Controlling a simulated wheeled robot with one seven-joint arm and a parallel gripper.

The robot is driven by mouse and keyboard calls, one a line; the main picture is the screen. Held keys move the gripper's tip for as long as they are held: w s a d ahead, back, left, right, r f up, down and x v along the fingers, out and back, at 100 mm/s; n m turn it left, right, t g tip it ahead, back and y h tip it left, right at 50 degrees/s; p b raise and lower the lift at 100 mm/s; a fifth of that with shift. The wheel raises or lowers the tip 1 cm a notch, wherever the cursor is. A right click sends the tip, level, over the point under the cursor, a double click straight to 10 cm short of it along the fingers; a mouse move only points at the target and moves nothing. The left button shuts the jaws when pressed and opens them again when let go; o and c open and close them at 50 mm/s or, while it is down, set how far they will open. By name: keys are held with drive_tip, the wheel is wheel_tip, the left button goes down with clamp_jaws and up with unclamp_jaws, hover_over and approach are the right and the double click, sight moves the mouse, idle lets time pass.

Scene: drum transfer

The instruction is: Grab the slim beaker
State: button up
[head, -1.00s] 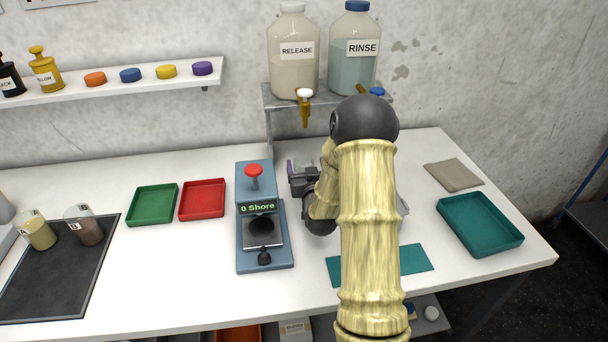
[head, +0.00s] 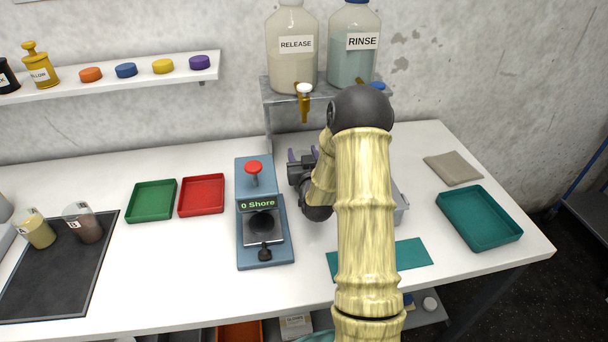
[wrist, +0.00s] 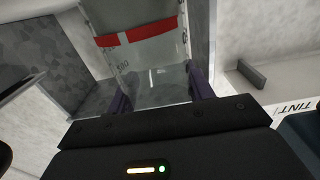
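The slim beaker (wrist: 145,55) is clear glass with a red band and small printed marks, and it fills the upper middle of the wrist view, looking tilted there. My gripper (wrist: 160,92) has purple fingers, one on each side of the beaker's lower part. The fingers stand apart; I cannot make out firm contact with the glass. In the head view my gripper (head: 302,154) is right of the blue hardness tester, below the release tap. The beaker is not clearly visible there, and my arm covers much of that area.
The blue tester (head: 264,225) stands just left of my gripper. The shelf (head: 285,92) with release and rinse bottles is above and behind. Red (head: 202,195) and green (head: 151,201) trays lie left, a teal tray (head: 480,218) right. A grey container shows partly behind my arm.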

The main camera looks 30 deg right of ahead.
drive_tip(key=shift+w+a, duration=0.15)
drive_tip(key=c, duration=0.4)
drive_tip(key=shift+r, duration=0.15)
